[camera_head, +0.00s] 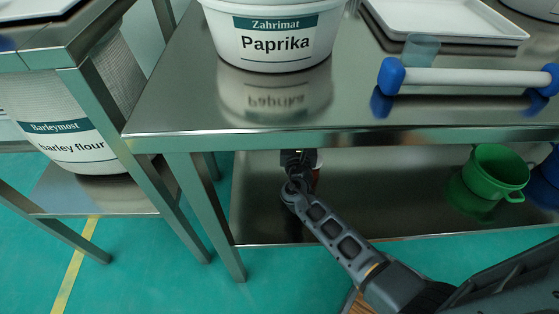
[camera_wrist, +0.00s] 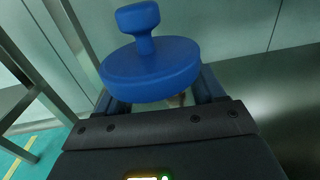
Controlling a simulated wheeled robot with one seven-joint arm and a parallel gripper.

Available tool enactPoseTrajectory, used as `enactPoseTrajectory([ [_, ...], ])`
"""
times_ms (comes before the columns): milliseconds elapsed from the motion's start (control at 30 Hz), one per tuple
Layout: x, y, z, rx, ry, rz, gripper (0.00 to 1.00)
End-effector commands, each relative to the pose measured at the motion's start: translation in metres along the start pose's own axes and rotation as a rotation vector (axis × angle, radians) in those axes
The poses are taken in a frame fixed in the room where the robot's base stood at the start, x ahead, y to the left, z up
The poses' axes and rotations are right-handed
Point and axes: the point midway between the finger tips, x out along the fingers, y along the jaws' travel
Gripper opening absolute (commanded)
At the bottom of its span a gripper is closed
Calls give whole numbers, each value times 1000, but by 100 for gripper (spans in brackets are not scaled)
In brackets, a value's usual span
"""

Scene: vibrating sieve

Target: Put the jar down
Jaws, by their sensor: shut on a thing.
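My gripper (camera_wrist: 163,93) is shut on the jar, whose round blue lid (camera_wrist: 150,68) with a knob fills the middle of the wrist view, a finger on each side. The jar's body is almost wholly hidden below the lid. In the head view my gripper (camera_head: 298,160) reaches under the steel tabletop, over the lower shelf (camera_head: 265,215). The tabletop edge hides the rest. I cannot tell whether the jar touches the shelf.
The steel tabletop (camera_head: 190,95) overhangs my gripper. A table leg (camera_head: 207,210) stands to the left. A green pot (camera_head: 493,172) is on the lower shelf at the right; the shelf between is bare. On top are a Paprika tub (camera_head: 270,45) and a blue-ended roller (camera_head: 465,78).

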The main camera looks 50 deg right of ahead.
Motion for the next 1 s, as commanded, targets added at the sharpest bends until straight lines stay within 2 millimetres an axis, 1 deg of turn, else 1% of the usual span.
enactPoseTrajectory([
  [33,-4,11,-10,-1,1,4,0],
  [300,-27,62,-44,0,0,5,0],
  [400,-34,77,-54,0,0,3,0],
  [500,-38,86,-58,0,-1,2,0],
  [667,-41,91,-64,-1,0,1,0],
  [767,-41,90,-75,-2,1,0,0],
  [900,-41,91,-97,-1,1,0,0],
  [1000,-40,91,-102,-1,0,1,0],
])
